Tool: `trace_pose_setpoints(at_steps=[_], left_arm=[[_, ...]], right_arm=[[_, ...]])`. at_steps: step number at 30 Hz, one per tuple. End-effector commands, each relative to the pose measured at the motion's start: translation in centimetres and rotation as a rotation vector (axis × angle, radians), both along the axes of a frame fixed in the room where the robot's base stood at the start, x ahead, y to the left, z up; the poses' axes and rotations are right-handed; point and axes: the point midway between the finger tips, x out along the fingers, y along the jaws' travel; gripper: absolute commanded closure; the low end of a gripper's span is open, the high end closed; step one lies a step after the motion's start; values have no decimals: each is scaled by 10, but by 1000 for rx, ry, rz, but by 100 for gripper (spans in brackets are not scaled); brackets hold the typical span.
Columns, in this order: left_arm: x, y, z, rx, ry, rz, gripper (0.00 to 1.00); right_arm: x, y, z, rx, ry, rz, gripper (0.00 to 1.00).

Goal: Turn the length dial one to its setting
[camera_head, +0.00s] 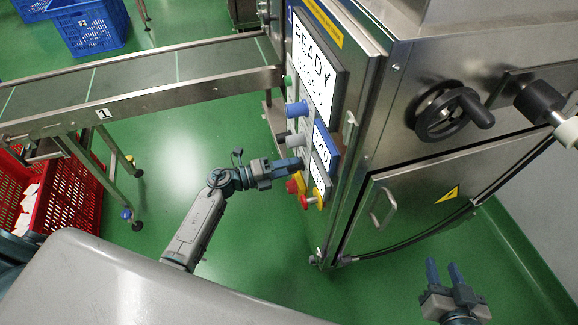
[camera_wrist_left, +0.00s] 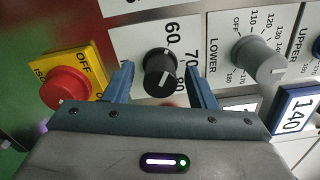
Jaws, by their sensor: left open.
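The black dial (camera_wrist_left: 160,68) is on the white panel in the left wrist view, with the printed numbers 60 and 70 beside it. A short white mark shows on its lower face. My left gripper (camera_wrist_left: 160,72) is open, with one finger on each side of the dial and a small gap visible on both sides. I cannot tell how deep the fingertips reach. In the head view my left gripper (camera_head: 297,165) is at the machine's panel and hides the dial. My right gripper (camera_head: 443,272) is open and empty, low at the right, away from the panel.
A grey LOWER dial (camera_wrist_left: 258,60) and a blue-framed 140 display (camera_wrist_left: 294,108) sit right of the black dial. A red knob (camera_wrist_left: 66,88) on a yellow OFF plate sits left. A conveyor (camera_head: 150,85) and black handwheel (camera_head: 445,112) flank the panel.

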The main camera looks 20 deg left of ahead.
Motion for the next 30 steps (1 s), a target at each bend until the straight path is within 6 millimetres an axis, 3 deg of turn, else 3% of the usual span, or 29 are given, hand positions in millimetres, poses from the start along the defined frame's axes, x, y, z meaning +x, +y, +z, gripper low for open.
trace_pose_setpoints(at_steps=[15, 21, 30], left_arm=[[-51, 75, -1, 3, 2, 0, 49], [-59, 87, -1, 0, 2, -1, 49], [-59, 88, 0, -1, 1, 0, 49]], right_arm=[[1, 0, 1, 0, -8, -1, 64], [3, -1, 4, -1, -26, -3, 64], [4, -1, 5, -1, -27, -3, 64]])
